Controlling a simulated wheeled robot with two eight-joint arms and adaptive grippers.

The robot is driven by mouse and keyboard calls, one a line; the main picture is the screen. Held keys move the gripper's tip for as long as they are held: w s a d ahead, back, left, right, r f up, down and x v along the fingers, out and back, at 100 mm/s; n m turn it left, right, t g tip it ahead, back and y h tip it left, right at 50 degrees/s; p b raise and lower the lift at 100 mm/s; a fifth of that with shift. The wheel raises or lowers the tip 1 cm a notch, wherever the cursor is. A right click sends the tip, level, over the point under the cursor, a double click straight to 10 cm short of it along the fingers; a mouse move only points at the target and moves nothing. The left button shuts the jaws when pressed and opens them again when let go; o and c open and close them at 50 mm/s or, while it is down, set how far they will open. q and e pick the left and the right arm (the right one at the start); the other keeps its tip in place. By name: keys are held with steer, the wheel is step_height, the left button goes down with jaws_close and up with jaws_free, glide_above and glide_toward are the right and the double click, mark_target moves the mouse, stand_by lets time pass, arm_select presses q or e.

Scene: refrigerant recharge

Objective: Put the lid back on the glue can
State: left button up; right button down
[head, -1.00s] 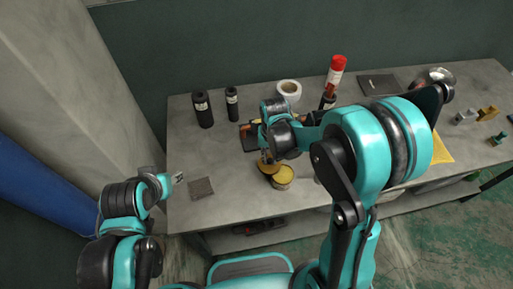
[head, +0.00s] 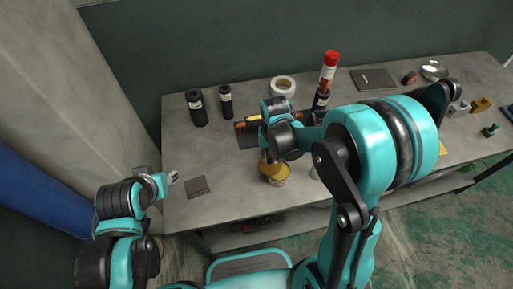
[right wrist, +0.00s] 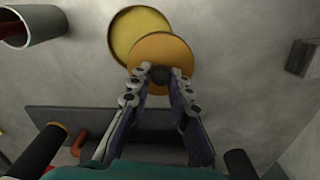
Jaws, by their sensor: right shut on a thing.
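The glue can (head: 277,181) stands open on the table below my right gripper, with yellow inside. In the right wrist view its open top (right wrist: 130,25) shows behind the lid. The round orange-yellow lid (right wrist: 160,48) is held by its dark knob in my right gripper (right wrist: 160,74). The lid overlaps part of the can's opening and is offset from it; the gap in height cannot be judged. In the head view my right gripper (head: 270,155) is partly hidden by its own arm. My left gripper (head: 173,177) hangs at the table's left edge, apart from the can.
A dark flat pad (head: 197,186) lies left of the can. Black bottles (head: 196,108) stand at the back left. A white tape roll (head: 283,87) and a red-capped tube (head: 328,72) are behind my right arm. The table between pad and can is clear.

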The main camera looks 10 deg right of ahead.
mark_target(279, 167)
steer(key=shift+s+d, duration=1.3)
steer(key=shift+s, duration=0.1)
stand_by(0.6)
steer(key=shift+f+b, duration=0.15)
steer(key=shift+b, duration=0.25)
stand_by(1.2)
steer(key=c, duration=0.9)
jaws_free()
steer(key=shift+o, duration=0.2)
steer(key=shift+r+p, duration=2.7)
steer(key=shift+r, duration=0.85)
steer(key=shift+c, duration=0.2)
